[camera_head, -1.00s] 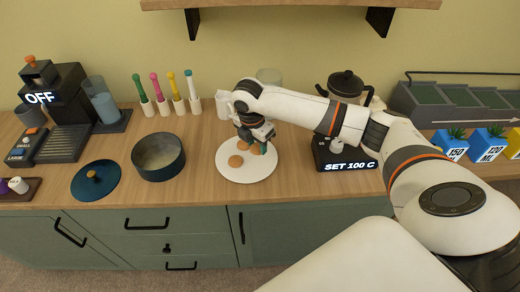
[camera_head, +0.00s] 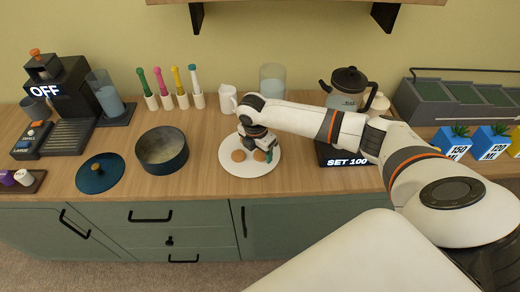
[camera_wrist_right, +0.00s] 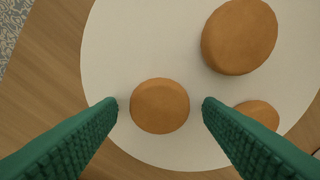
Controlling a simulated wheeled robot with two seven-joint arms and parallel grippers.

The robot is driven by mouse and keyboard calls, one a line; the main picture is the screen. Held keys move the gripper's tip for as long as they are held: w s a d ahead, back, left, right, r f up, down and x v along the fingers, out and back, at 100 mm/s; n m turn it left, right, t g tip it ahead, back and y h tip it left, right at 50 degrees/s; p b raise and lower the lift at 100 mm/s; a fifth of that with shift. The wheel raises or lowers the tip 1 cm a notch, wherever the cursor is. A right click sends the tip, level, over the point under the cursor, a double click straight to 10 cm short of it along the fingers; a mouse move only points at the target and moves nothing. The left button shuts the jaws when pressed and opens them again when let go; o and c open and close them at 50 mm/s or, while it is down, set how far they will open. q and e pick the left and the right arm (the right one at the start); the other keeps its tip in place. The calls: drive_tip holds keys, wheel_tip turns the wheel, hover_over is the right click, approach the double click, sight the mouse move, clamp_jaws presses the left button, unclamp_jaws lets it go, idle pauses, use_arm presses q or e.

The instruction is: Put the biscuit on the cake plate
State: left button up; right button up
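The white cake plate (camera_head: 232,167) lies on the wooden counter, with brown round biscuits on it. In the right wrist view, a biscuit (camera_wrist_right: 160,106) lies on the plate (camera_wrist_right: 120,50), centred between my green fingertips with a gap on each side. A larger-looking biscuit (camera_wrist_right: 240,36) and a partly hidden biscuit (camera_wrist_right: 258,112) lie to its right. In the head view, a biscuit (camera_head: 238,155) shows at the plate's left. My right gripper (camera_head: 268,156) points down over the plate's right part, open and holding nothing. My left gripper is out of view.
A dark pot (camera_head: 162,152) and its blue lid (camera_head: 97,173) are left of the plate. A white mug (camera_head: 228,98) and a glass jar (camera_head: 272,80) stand behind it. A kettle (camera_head: 347,88) stands to the right. Bare counter lies between pot and plate.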

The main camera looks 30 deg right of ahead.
sight(256, 158)
wheel_tip(256, 158, up, 12)
drive_tip(key=a, duration=0.1)
drive_tip(key=shift+s+a+b, duration=0.25)
drive_tip(key=shift+a+b, duration=0.1)
drive_tip(key=shift+b, duration=0.05)
drive_tip(key=shift+r, duration=0.1)
idle(0.5)
